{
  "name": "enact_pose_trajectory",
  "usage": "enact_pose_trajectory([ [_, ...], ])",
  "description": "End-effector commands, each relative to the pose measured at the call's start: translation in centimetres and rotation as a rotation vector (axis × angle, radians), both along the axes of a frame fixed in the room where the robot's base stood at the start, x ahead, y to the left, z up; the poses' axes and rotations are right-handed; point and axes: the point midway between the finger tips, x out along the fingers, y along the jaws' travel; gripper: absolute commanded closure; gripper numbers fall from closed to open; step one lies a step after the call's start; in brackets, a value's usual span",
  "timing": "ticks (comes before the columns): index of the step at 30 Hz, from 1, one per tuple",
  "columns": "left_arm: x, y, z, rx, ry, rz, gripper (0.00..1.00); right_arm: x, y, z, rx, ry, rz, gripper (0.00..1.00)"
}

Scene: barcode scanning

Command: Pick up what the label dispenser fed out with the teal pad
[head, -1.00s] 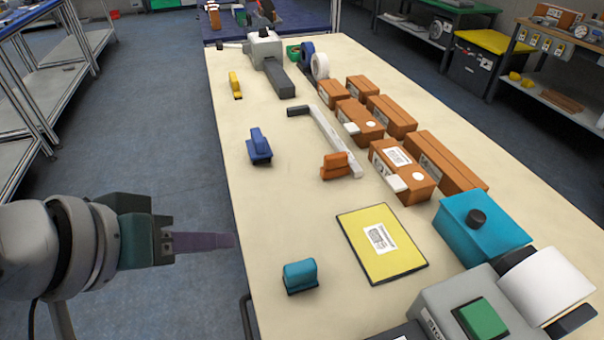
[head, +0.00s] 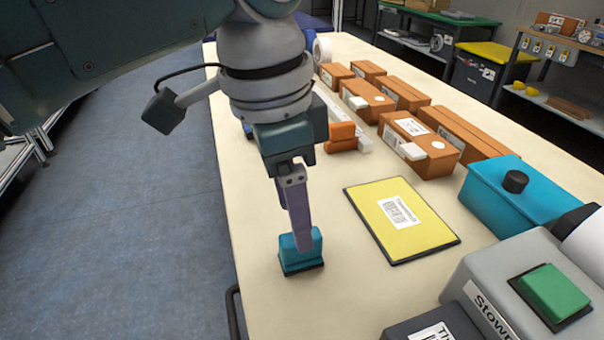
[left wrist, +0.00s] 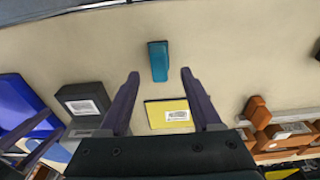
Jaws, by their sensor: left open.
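The teal pad (head: 300,258), a small block on a dark base, stands upright on the table near its left edge. It also shows in the left wrist view (left wrist: 158,60), ahead of and between the fingers. My left gripper (head: 303,245) points down over the pad; it is open and empty (left wrist: 160,74). The label dispenser (head: 505,285) is a grey machine with a green button at the lower right. A white printed label (head: 436,332) lies on the dark block at its front; it also shows in the left wrist view (left wrist: 86,106).
A yellow mailer (head: 410,235) with a white label lies right of the pad. A teal box with a black knob (head: 500,190) stands behind the dispenser. An orange pad (head: 342,138) and several brown cartons (head: 418,150) stand farther back. Bare table separates pad and mailer.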

Motion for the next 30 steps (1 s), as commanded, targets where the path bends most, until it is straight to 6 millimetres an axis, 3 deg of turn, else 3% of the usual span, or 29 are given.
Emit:
enact_pose_trajectory([
  [9,0.1,-0.8,-4.6,0.001,0.001,0.001,0.35,0.0,0.1,-1.4,0.004,0.000,-0.003,0.31],
  [17,0.1,-0.8,-4.8,0.000,-0.001,0.000,0.35,0.0,0.1,-1.3,0.004,0.000,-0.003,0.31],
  [30,0.1,-0.8,-4.8,0.000,0.000,0.001,0.82,0.0,0.1,-1.3,0.003,-0.001,-0.002,0.31],
])
